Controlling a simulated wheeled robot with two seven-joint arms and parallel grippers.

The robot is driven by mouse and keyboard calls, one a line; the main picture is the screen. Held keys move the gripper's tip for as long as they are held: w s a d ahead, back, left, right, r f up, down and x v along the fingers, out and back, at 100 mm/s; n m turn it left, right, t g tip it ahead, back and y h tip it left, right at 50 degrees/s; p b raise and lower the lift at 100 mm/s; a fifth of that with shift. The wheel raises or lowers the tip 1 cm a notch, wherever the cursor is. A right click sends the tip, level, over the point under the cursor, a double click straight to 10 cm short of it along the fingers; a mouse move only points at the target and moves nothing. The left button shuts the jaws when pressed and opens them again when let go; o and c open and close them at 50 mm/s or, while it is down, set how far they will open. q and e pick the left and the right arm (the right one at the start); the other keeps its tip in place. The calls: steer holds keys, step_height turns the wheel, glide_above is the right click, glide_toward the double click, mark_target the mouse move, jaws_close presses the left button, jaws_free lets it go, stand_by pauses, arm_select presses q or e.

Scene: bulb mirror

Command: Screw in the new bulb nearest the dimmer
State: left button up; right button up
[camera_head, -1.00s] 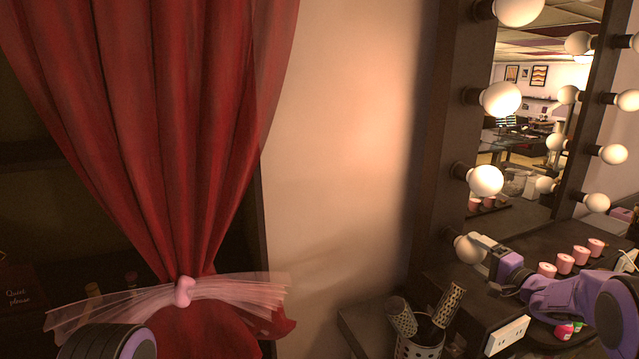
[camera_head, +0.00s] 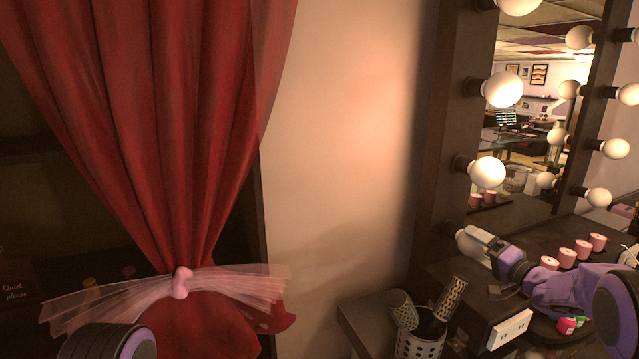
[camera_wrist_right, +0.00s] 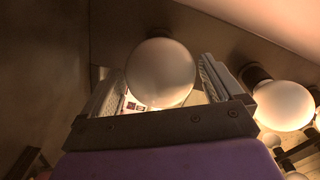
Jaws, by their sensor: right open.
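The lowest bulb (camera_head: 467,243) on the left side of the mirror frame is in its socket and looks unlit. My right gripper (camera_head: 482,243) is at this bulb and partly covers it in the head view. In the right wrist view the bulb (camera_wrist_right: 160,70) sits between the two open fingers (camera_wrist_right: 160,85), with a narrow gap visible on each side. I cannot tell how far the bulb is screwed in. I cannot clearly make out the dimmer. My left gripper is out of view; only part of my left arm shows at the bottom left.
Lit bulbs (camera_head: 488,172) line the frame above. Pink candle-like cylinders (camera_head: 582,249) stand on the table right of the gripper. A red curtain (camera_head: 150,130) hangs at left.

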steer(key=shift+f+n+b, duration=0.15)
steer(key=shift+n+b, duration=0.45)
steer(key=shift+n, duration=0.4)
steer(key=n+b, duration=0.1)
steer(key=n, duration=0.1)
steer(key=shift+n, duration=0.4)
steer(key=shift+n+b, duration=0.5)
steer(key=shift+b, duration=0.3)
steer(key=n+b, duration=0.2)
steer(key=shift+n, duration=0.8)
steer(key=shift+n+b, duration=1.1)
steer(key=shift+b, duration=0.15)
steer(key=shift+n+b, duration=0.75)
steer(key=shift+n, duration=0.45)
